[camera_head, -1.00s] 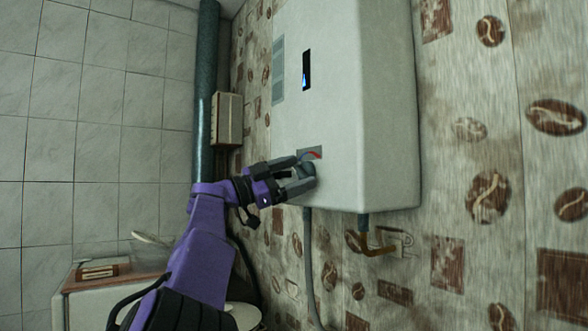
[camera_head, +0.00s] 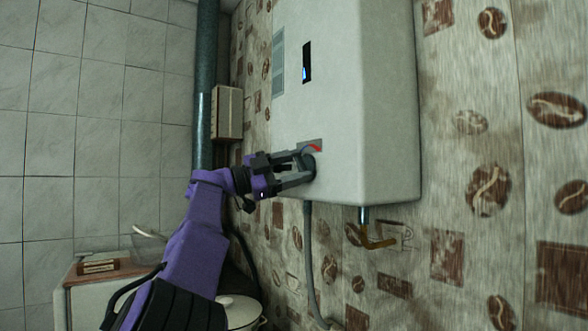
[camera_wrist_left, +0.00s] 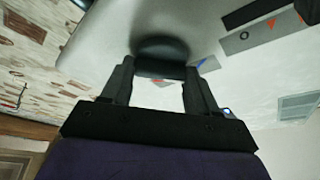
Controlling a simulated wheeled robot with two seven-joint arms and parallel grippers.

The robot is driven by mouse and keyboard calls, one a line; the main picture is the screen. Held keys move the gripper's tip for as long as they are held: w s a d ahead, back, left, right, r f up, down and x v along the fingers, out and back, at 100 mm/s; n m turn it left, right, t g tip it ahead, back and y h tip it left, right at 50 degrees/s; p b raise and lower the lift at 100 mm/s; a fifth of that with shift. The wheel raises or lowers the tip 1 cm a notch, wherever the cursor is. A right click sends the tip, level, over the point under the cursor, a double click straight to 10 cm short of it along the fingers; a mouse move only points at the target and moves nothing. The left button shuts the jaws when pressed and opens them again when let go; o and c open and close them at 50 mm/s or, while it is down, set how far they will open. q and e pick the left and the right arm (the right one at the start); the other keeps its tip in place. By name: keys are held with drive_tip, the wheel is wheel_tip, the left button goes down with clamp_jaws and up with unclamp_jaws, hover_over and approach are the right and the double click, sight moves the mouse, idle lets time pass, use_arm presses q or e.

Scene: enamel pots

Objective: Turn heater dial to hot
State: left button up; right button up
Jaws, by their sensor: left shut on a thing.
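The heater (camera_head: 342,120) is a white box on the wall, with a dark slot showing a blue flame. Its dark round dial (camera_head: 309,164) is low on the front, below a grey label (camera_head: 313,146) with a red curved mark. My left gripper (camera_head: 307,166) reaches in from the left, its fingers around the dial and shut on it. The dial's pointer direction cannot be told. My right gripper is not in view.
A green pipe (camera_head: 206,100) and a beige box (camera_head: 228,112) are at left. A white lidded pot (camera_head: 240,311) and a cabinet (camera_head: 100,284) stand below.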

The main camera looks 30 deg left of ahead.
use_arm(q)
drive_tip(key=m+g, duration=0.1)
drive_tip(key=m, duration=0.1)
drive_tip(key=m+g, duration=0.1)
drive_tip(key=m, duration=0.2)
drive_tip(key=shift+a+r+p, duration=0.1)
drive_tip(key=shift+p, duration=0.2)
drive_tip(key=m+g+y+p, duration=0.1)
drive_tip(key=m, duration=0.2)
drive_tip(key=m+g, duration=0.1)
drive_tip(key=m, duration=0.2)
drive_tip(key=shift+y+p, duration=0.4)
drive_tip(key=m+y, duration=0.1)
drive_tip(key=m, duration=0.2)
drive_tip(key=shift+m+p, duration=0.4)
drive_tip(key=shift+m+y, duration=1.2)
drive_tip(key=shift+m, duration=0.5)
drive_tip(key=o, duration=1.1)
drive_tip(key=shift+c, duration=0.2)
drive_tip(key=shift+r, duration=0.1)
